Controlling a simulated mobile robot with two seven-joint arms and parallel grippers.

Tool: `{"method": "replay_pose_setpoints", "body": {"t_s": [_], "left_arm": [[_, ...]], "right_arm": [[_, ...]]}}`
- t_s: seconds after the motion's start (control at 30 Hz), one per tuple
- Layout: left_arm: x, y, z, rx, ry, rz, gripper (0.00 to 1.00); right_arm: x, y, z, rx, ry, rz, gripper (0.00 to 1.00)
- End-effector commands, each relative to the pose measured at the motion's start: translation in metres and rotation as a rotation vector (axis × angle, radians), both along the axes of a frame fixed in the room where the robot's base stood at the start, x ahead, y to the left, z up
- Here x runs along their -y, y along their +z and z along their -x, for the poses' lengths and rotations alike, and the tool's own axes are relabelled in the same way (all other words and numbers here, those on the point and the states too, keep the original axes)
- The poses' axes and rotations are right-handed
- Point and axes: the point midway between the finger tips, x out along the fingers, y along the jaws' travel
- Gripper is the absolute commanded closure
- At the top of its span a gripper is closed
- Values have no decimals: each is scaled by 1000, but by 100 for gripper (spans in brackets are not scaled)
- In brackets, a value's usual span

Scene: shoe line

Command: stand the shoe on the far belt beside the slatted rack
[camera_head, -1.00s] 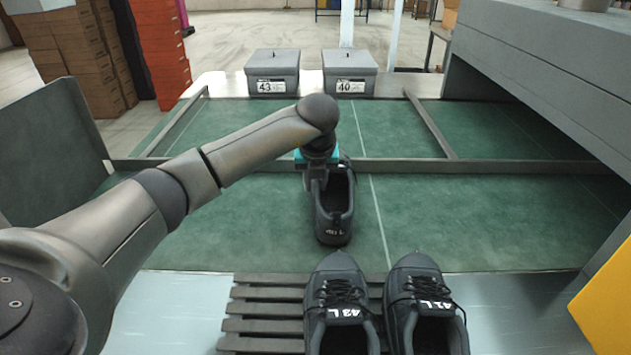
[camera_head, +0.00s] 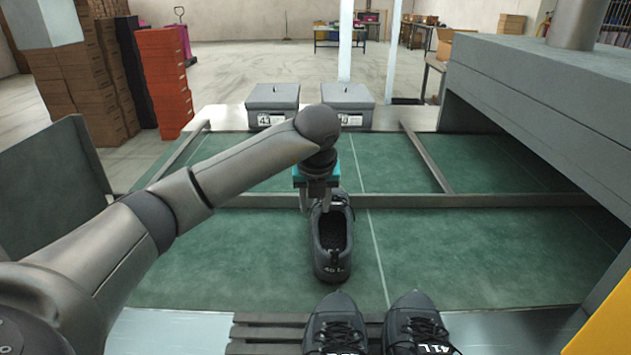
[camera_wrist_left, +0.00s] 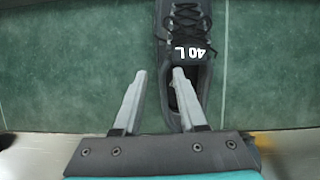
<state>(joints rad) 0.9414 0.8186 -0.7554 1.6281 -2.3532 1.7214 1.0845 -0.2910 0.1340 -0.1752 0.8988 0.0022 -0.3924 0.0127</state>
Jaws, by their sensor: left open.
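The black shoe marked 40 L (camera_head: 331,262) stands upright on its sole on the near part of the green belt (camera_head: 230,250), just past the slatted rack (camera_head: 262,334). Its heel faces me. My left gripper (camera_head: 320,207) is open above the shoe's left side. In the left wrist view my left gripper (camera_wrist_left: 157,72) has one finger left of the shoe (camera_wrist_left: 186,50) and the other over its opening. I cannot tell whether a finger touches it. My right gripper is out of view.
A grey rail (camera_head: 440,200) crosses the belt behind the 40 L shoe. Two lidded grey boxes (camera_head: 272,98) (camera_head: 347,97) stand at the back. Belt is free on both sides of the shoe.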

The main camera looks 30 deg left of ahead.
Motion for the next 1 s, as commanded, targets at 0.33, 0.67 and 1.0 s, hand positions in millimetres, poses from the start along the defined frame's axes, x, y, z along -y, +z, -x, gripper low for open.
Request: {"method": "replay_pose_setpoints", "body": {"t_s": [0.33, 0.67, 1.0], "left_arm": [[11, 46, 15, 2, -2, 1, 59], [13, 54, 19, -1, 0, 1, 59], [38, 48, 16, 5, -81, 72, 59]], "right_arm": [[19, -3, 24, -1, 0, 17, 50], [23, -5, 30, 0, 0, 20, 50], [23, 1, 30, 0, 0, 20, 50]]}}
